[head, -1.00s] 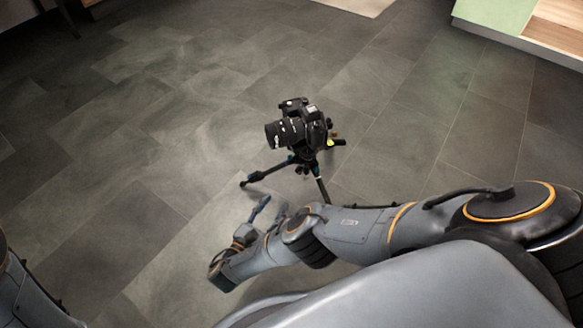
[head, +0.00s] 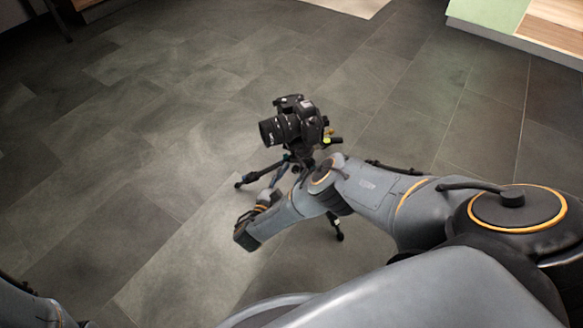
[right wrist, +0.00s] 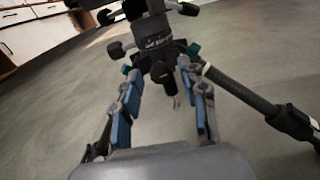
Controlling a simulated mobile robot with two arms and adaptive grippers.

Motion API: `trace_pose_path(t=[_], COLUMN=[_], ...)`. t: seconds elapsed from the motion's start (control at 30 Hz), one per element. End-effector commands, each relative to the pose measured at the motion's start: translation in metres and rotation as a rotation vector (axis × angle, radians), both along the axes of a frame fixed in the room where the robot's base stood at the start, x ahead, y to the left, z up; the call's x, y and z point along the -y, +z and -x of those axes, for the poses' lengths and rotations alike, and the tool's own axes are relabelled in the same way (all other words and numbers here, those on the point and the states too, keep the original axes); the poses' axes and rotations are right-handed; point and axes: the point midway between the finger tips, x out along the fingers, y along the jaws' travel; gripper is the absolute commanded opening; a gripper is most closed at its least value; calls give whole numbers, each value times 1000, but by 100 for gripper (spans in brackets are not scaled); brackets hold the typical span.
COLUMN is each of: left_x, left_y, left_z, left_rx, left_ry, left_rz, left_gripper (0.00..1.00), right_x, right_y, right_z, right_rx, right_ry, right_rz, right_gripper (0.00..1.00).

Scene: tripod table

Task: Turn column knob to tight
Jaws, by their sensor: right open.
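A small black tripod (head: 248,178) stands on the floor with a camera (head: 290,122) on top. In the right wrist view the tripod's central collar (right wrist: 155,42) is straight ahead, with pale lettering on it. A dark knob (right wrist: 117,49) sticks out from its left side; I cannot read its setting. My right gripper (head: 279,176) is low beside the tripod, partly hidden by my own arm. In the right wrist view its blue-padded fingers (right wrist: 158,88) are open and empty, pointing at the tripod's hub below the collar. My left gripper is out of view.
Tripod legs spread out around the hub; one leg (right wrist: 245,90) runs close past the right finger. The tiled floor (head: 130,130) around the tripod is clear. A green and wooden cabinet (head: 500,22) stands at the far right.

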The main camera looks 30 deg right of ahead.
Motion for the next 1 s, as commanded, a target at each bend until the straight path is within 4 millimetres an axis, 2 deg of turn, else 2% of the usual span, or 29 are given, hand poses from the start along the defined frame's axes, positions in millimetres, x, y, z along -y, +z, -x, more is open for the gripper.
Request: trace_pose_path(t=[0.07, 0.27, 0.73, 1.0], left_x=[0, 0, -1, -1], left_y=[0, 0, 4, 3], left_z=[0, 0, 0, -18], left_rx=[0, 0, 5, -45], left_ry=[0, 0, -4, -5], left_rz=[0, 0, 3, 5], left_gripper=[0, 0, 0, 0], right_x=[0, 0, 0, 1], right_y=[0, 0, 1, 1], right_z=[0, 0, 2, 3], right_rx=[0, 0, 63, 236], right_ry=[0, 0, -3, -6], right_rz=[0, 0, -33, -123], right_gripper=[41, 0, 0, 0])
